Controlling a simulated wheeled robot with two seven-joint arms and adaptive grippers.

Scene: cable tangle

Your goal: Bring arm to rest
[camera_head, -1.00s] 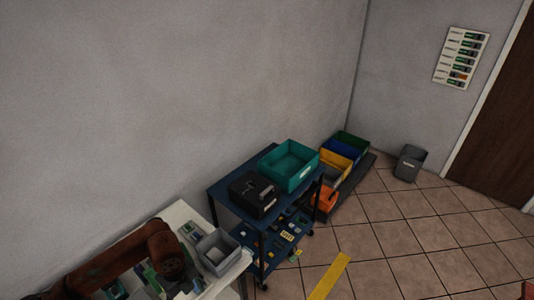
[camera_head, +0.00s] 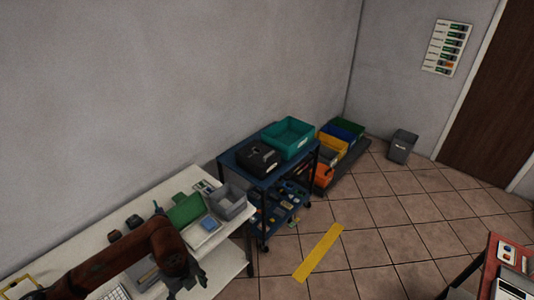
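My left arm, rusty red, comes in from the lower left over the white table. Its dark gripper (camera_head: 190,277) points down near the table's front edge. The fingers are small and dark, so I cannot tell whether they are open or shut, and I make out nothing held. My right gripper is not in view.
The white table (camera_head: 80,248) bears a grey bin (camera_head: 229,203), a green item (camera_head: 186,210) and small dark items. A blue cart (camera_head: 232,160) with a black case (camera_head: 258,157) and teal bin (camera_head: 288,138) stands beyond. A red-edged table (camera_head: 487,262) is lower right.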

